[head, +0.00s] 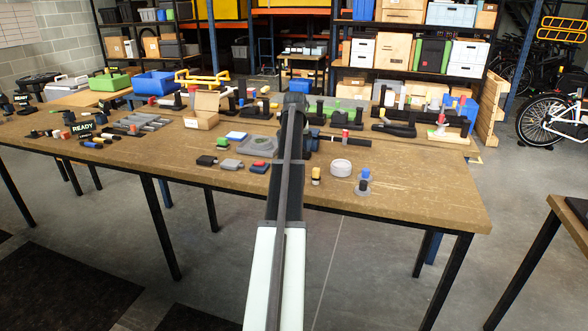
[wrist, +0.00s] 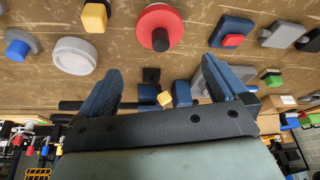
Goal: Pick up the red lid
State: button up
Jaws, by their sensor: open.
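The red lid (wrist: 160,14) is a round red disc with a dark knob on it, on the wooden table at the top middle of the wrist view. In the head view I cannot see it; my arm covers that part of the table. My gripper (wrist: 162,70) is open, with nothing between its two blue-grey fingers. In the wrist view the lid shows above the fingertips, between their lines and apart from them. In the head view my gripper end (head: 296,104) is over the table, and its fingers cannot be made out.
Beside the lid are a yellow-and-black piece (wrist: 95,16) and a blue block with a red top (wrist: 231,32). A white ring (head: 341,169) and a blue-knobbed grey disc (head: 363,186) lie further right. Many tools and bins crowd the table's back; its front right (head: 430,200) is clear.

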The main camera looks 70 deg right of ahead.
jog(key=shift+d+x, duration=0.2)
jog(key=shift+x, duration=5.35)
jog(key=shift+w+r, duration=0.15)
jog(key=c, duration=0.8)
jog(key=shift+o, duration=0.2)
